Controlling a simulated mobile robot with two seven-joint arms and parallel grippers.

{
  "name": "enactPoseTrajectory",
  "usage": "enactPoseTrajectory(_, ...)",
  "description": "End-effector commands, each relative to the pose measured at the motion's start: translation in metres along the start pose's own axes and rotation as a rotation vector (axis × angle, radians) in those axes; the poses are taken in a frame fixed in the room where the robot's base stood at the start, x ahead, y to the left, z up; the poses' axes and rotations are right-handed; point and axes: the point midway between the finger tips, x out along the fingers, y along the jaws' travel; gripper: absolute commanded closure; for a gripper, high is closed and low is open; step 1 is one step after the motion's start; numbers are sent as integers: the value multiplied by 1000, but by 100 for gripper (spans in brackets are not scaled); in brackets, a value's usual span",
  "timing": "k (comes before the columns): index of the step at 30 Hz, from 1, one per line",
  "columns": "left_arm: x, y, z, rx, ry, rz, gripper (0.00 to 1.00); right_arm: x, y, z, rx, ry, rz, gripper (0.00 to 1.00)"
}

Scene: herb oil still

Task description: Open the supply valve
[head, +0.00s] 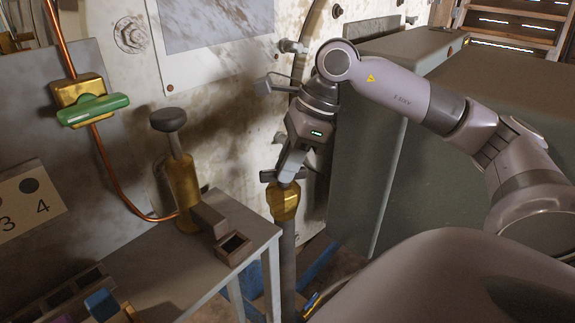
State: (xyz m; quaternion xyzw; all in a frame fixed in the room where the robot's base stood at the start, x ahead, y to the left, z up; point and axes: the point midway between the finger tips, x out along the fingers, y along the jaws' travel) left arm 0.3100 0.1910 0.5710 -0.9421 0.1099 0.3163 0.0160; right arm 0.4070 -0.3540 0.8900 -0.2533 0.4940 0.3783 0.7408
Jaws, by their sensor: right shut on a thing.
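A brass valve body (285,203) sits on an upright grey pipe (287,255) right of the small metal table. A short dark lever (267,176) shows at its top, partly hidden by my gripper. My right gripper (287,172) points down from above and is shut on this lever just over the brass body. The fingertips hide most of the grip. Another brass valve (80,92) with a green handle (93,110) is on the copper pipe at the left, apart from my gripper. The handle lies across the pipe. My left gripper is not in view.
A brass pump-like cylinder (182,190) with a dark knob stands at the metal table (150,265), beside small open boxes (232,247). A stained pale wall (235,110) is close behind. A large grey-green cabinet (400,170) stands right of my gripper. A numbered panel (30,203) is at left.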

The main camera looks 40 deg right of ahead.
Motion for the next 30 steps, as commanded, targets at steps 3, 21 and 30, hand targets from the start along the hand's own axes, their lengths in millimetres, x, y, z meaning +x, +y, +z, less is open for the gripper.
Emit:
enactPoseTrajectory(3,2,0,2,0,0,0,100,3,2,-1,98,3,-38,100)
enactPoseTrajectory(21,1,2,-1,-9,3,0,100,2,6,2,602,2,-247,100)
enactPoseTrajectory(30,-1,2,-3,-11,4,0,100,2,7,3,768,4,-314,100)
